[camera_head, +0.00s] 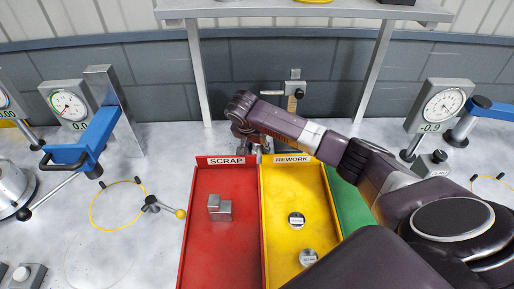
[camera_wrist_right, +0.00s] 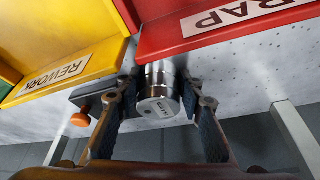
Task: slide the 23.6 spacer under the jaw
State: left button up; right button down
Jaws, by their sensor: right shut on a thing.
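My right gripper (camera_head: 255,143) reaches over the table behind the trays, its fingers partly hidden in the head view. In the right wrist view the gripper (camera_wrist_right: 160,90) is shut on a shiny metal cylinder (camera_wrist_right: 160,104). The cylinder has small lettering on its end face that I cannot read, so I cannot tell whether it is the 23.6 spacer. An upright metal gauge (camera_head: 295,88) stands behind the REWORK tray; its lower part is hidden by my arm, and I cannot make out its jaw. My left gripper is not in view.
A red SCRAP tray (camera_head: 194,228) holds a stepped metal block (camera_head: 221,209). A yellow REWORK tray (camera_head: 279,240) holds two round labelled pieces. A green tray (camera_head: 346,205) adjoins it. Dial gauges stand on both sides. An orange knob (camera_wrist_right: 82,119) is near the fingers.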

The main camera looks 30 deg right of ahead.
jog(key=shift+w+d, duration=0.15)
jog(key=shift+d, duration=0.55)
jog(key=shift+w+d, duration=0.15)
jog(key=shift+d, duration=0.55)
jog(key=c, duration=1.2)
grip_release()
jog(key=shift+d, duration=0.1)
jog(key=v, duration=1.2)
